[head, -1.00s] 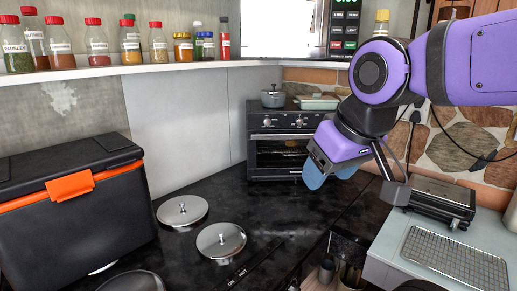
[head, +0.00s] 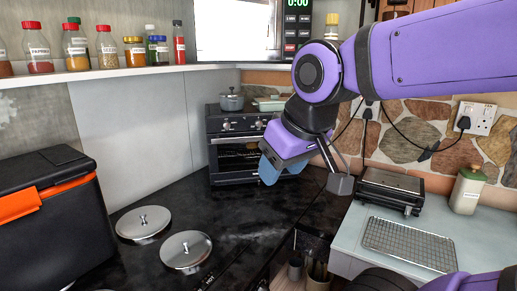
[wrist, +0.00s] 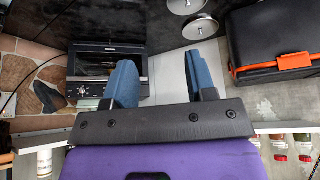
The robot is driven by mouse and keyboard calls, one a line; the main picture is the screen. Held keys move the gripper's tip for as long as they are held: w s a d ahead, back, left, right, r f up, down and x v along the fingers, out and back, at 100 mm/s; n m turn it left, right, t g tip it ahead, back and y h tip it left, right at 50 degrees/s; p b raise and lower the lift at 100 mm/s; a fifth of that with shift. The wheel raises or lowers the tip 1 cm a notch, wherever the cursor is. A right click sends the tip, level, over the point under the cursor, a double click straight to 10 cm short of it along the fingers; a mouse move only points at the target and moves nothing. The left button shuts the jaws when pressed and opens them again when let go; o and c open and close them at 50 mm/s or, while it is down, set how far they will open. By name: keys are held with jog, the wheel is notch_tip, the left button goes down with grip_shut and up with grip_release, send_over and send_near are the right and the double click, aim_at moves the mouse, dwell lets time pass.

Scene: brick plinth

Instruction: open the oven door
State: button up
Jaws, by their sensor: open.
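The black toaster oven (head: 222,152) stands in the back corner of the dark counter, with its glass door shut and a pale handle bar along the door top. Its knobs show above the door. My gripper (head: 270,170), with blue fingers, is in front of the oven's right side in the head view and hides part of the door. In the wrist view the oven (wrist: 92,48) appears upside down at the left, partly behind one finger. My gripper (wrist: 160,82) is open there, with nothing between its fingers. It appears apart from the handle.
A grey pot (head: 231,100) and a dish sit on the oven. Two metal lids (head: 186,250) lie on the counter at front left, near a black cooler (head: 45,215) with an orange latch. A grill (head: 391,188) and wire rack (head: 410,244) are at right. A spice shelf (head: 110,75) runs above.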

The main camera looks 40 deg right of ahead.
jog(key=w+d+n+t+h, duration=0.1)
jog(key=w+d+n+t, duration=0.3)
jog(key=w, duration=0.6)
jog(key=w+d+f+n+h, duration=0.1)
jog(key=w+d+n, duration=0.1)
jog(key=w+d, duration=0.65)
jog(key=w+d+n+t+h, duration=0.1)
jog(key=w+d+n+t, duration=0.15)
jog(key=w, duration=0.85)
jog(key=w+d+f+n+t+y, duration=0.1)
jog(key=w+d+f+n+t, duration=0.3)
jog(key=d+f, duration=0.45)
jog(key=w+d+f+n+t+y, duration=0.1)
jog(key=w+d+f+n+t, duration=0.1)
jog(key=w+d+f+n, duration=0.65)
jog(key=w+m, duration=0.1)
jog(key=w, duration=0.2)
jog(key=w+d+r+m, duration=0.1)
jog(key=w, duration=0.2)
jog(key=w+d+r+m, duration=0.1)
jog(key=w, duration=0.2)
jog(key=shift+d+r+m, duration=0.1)
jog(key=shift+d+m, duration=0.1)
jog(key=shift+m, duration=0.2)
grip_shut()
